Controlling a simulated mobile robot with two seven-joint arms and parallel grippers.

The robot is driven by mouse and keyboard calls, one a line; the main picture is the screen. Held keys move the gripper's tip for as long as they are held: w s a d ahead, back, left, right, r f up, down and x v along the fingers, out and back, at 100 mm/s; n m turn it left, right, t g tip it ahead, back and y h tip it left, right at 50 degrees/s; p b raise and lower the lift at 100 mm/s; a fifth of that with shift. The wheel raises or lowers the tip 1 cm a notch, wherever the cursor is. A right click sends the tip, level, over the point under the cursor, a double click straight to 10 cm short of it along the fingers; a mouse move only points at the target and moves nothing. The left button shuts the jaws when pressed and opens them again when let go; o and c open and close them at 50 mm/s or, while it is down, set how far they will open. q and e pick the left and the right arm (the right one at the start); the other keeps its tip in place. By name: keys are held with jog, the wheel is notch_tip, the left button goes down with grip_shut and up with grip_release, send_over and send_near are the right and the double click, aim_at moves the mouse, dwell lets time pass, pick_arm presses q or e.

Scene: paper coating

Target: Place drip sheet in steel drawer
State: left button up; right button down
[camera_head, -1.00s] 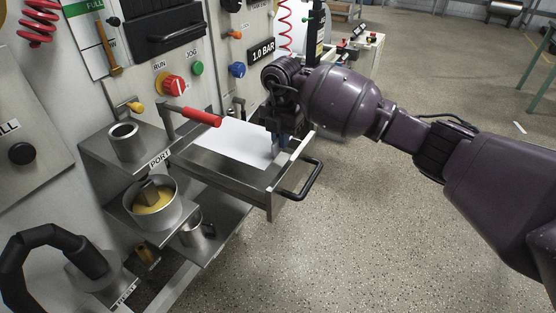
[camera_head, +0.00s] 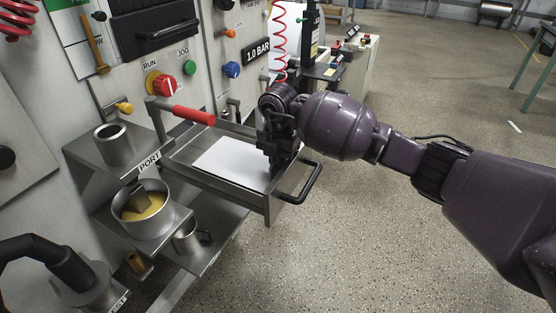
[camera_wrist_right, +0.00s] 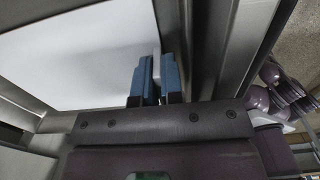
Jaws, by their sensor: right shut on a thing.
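The drip sheet is a white flat sheet (camera_head: 232,163) in the head view, lying within the walls of the open steel drawer (camera_head: 222,188). My right gripper (camera_head: 276,168) points down at the drawer's right end and is shut on the sheet's edge. In the right wrist view the gripper's blue fingers (camera_wrist_right: 156,82) are at the sheet's right edge (camera_wrist_right: 85,55), beside the drawer's wall (camera_wrist_right: 212,50). Whether the sheet touches the drawer floor, I cannot tell. My left gripper is not in view.
A black drawer handle (camera_head: 303,183) sticks out at the front. A red-handled lever (camera_head: 190,115) stands over the drawer's left side. A pot of yellow liquid (camera_head: 143,208) and a steel cup (camera_head: 187,236) sit on shelves at lower left.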

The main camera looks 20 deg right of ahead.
jog(key=c, duration=1.5)
grip_release()
jog(key=shift+f, duration=0.1)
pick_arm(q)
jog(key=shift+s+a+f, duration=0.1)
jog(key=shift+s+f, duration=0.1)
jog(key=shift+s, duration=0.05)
pick_arm(e)
notch_tip(320, 180, up, 5)
jog(key=shift+f+p, duration=0.1)
jog(key=shift+p, duration=0.6)
notch_tip(320, 180, up, 6)
jog(key=shift+f+p, duration=0.1)
jog(key=shift+p, duration=0.75)
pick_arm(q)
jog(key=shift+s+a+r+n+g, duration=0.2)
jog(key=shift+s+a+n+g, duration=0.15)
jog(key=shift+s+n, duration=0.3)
pick_arm(e)
jog(key=shift+r, duration=0.85)
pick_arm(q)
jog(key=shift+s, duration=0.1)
